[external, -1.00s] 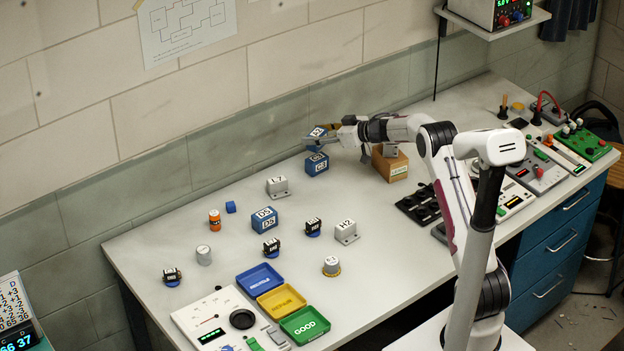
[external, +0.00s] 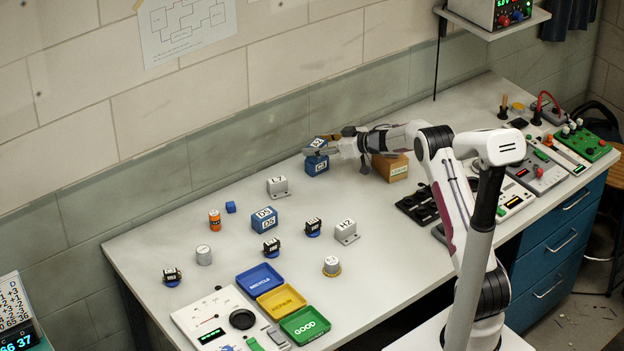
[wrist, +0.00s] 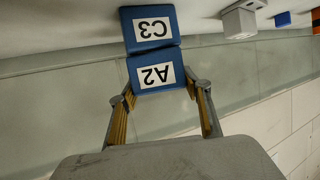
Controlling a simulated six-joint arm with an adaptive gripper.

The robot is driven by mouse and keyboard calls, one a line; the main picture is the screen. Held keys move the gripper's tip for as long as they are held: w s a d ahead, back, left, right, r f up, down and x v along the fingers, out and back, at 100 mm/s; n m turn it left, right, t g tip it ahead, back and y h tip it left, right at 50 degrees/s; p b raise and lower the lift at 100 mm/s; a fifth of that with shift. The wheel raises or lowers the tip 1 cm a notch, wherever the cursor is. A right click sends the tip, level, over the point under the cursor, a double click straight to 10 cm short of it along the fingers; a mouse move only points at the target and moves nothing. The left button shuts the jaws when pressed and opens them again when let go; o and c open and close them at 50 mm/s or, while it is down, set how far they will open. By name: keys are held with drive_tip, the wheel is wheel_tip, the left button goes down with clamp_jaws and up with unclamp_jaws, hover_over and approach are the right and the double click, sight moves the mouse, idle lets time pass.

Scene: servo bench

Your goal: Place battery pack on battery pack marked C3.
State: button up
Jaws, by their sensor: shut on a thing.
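The battery pack marked C3 (external: 317,168) is a blue block with a white label, standing on the bench near the wall. My gripper (external: 322,146) is shut on a second blue battery pack (external: 316,145), directly above C3. In the wrist view my gripper (wrist: 161,84) has one finger on each side of this pack, whose label reads A2 (wrist: 156,75). The wrist view is upside down, so C3 (wrist: 150,28) shows above A2. The two packs look lined up, with A2's lower edge at C3's top; whether they touch is hard to tell.
A cardboard box (external: 390,167) stands just right of the packs, under my arm. Coloured trays (external: 282,301) lie at the front. The wall is close behind.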

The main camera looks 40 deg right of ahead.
drive_tip(key=o, duration=1.2)
drive_tip(key=shift+f, duration=0.1)
drive_tip(key=shift+o, duration=0.2)
drive_tip(key=shift+s+d+r, duration=0.25)
drive_tip(key=shift+s+r, duration=0.15)
drive_tip(key=shift+s, duration=0.05)
drive_tip(key=v, duration=1)
drive_tip(key=shift+s, duration=0.4)
drive_tip(key=shift+d+r, duration=0.1)
